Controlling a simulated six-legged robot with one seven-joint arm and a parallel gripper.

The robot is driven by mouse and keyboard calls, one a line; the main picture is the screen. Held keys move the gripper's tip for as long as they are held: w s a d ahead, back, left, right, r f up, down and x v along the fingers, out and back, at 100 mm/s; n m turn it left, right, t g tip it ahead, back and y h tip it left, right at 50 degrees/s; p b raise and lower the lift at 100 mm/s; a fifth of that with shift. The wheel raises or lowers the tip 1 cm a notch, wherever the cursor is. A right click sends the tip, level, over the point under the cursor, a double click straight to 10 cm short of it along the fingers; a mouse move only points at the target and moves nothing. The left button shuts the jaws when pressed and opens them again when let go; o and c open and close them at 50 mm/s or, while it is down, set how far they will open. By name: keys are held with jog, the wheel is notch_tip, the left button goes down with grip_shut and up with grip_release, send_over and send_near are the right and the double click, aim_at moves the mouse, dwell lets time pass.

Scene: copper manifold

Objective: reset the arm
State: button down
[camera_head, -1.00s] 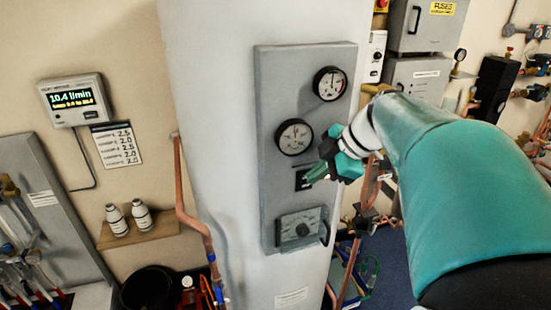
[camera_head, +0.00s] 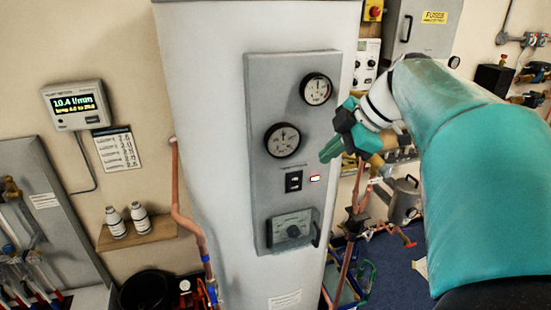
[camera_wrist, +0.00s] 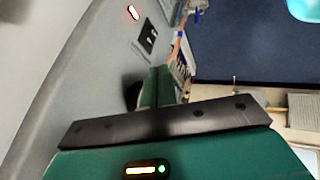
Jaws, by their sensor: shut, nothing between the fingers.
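My arm reaches in from the right in the head view, with teal covers. My gripper (camera_head: 330,153) is shut and empty, in front of the right side of the grey control panel (camera_head: 258,95). It stands apart from the panel's black switch (camera_head: 293,181) and the lit red-white indicator (camera_head: 314,178), up and to the right of them. In the wrist view the green fingers (camera_wrist: 157,88) lie together, with the switch (camera_wrist: 148,37) and the glowing indicator (camera_wrist: 133,12) beyond them.
The panel is on a tall white cylinder (camera_head: 190,90) and carries two round gauges (camera_head: 282,140) and a lower dial box (camera_head: 291,229). A flow meter (camera_head: 75,104) hangs at the left.

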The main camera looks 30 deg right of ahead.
jog(key=shift+s+d+r, duration=0.1)
jog(key=shift+d+r, duration=0.1)
jog(key=shift+r, duration=0.25)
jog(key=shift+s+d+r, duration=0.1)
jog(key=shift+d+r, duration=0.05)
jog(key=shift+r, duration=0.25)
jog(key=s+a+f+m+h, duration=0.1)
jog(key=a+f+m, duration=0.5)
jog(key=a, duration=0.7)
jog(key=s+a+f+m+h, duration=0.2)
jog(key=s+a+f+m, duration=0.1)
jog(key=a+f+m, duration=0.4)
jog(key=a+f, duration=0.3)
jog(key=a, duration=0.2)
jog(key=shift+s+a+g, duration=0.2)
jog(key=shift+a+g, duration=0.15)
jog(key=shift+g, duration=0.05)
